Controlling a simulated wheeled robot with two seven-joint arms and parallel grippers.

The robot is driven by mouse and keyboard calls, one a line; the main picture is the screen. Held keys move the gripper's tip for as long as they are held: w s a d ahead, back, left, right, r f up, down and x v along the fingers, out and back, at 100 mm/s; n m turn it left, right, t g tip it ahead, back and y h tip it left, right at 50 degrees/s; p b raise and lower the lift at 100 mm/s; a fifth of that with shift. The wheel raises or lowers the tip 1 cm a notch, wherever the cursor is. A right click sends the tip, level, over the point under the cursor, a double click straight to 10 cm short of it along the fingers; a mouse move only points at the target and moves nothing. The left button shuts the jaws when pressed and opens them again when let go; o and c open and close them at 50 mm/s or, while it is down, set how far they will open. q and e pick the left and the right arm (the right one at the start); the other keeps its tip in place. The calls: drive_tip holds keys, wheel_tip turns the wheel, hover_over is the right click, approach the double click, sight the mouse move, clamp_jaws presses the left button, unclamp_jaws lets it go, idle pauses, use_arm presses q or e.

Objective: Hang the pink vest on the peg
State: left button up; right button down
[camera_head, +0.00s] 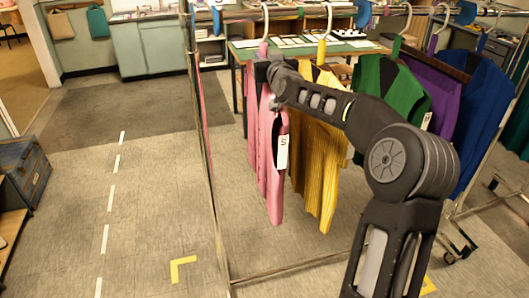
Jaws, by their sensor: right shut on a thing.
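The pink vest (268,160) hangs upright at the left end of a clothes rack, with a white tag marked S (283,152) on its right edge. A pale hanger hook (266,22) rises above it to the rail. My right gripper (263,72) is at the top of the vest, shut on it near the neck. My own wrist hides part of the vest's shoulder, and the exact grip is hard to see. My left gripper is not in view. I cannot pick out the peg with certainty.
A yellow vest (322,160) hangs close on the right, then green (408,95), purple (446,95) and blue (485,125) ones. The rack's post (206,150) stands just left of the pink vest. Open floor (150,200) lies left. A table (295,45) stands behind.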

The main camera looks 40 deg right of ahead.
drive_tip(key=shift+r, duration=0.6)
drive_tip(key=shift+f, duration=0.15)
idle(0.8)
drive_tip(key=shift+f+b, duration=0.45)
drive_tip(key=shift+b, duration=0.15)
drive_tip(key=shift+r, duration=0.15)
